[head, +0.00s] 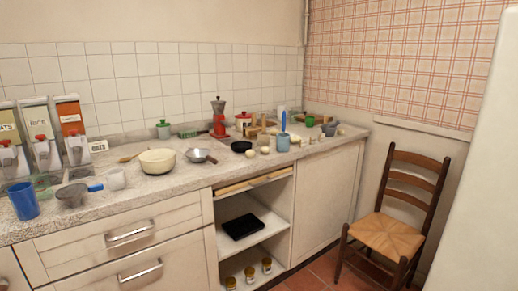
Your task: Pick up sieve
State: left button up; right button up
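A grey mesh-like bowl with a blue handle, which looks like the sieve (72,194), lies on the left part of the counter (140,198), near its front edge. Its handle points right, towards a clear cup (116,179). A blue tumbler (23,200) stands to its left, close by. A small metal pan with a dark handle (198,156) sits farther right on the counter. Neither of my grippers is in view.
Dispensers (40,138) stand behind at the left. A cream bowl (157,162), a dark pan (241,146), a red moka pot (219,118) and many small items crowd the counter. A wooden chair (393,225) stands right. The counter front below has drawers and open shelves.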

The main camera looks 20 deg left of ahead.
aim_at(196, 155)
jog(key=u, duration=0.15)
jog(key=i, duration=1.15)
jog(key=u, duration=0.7)
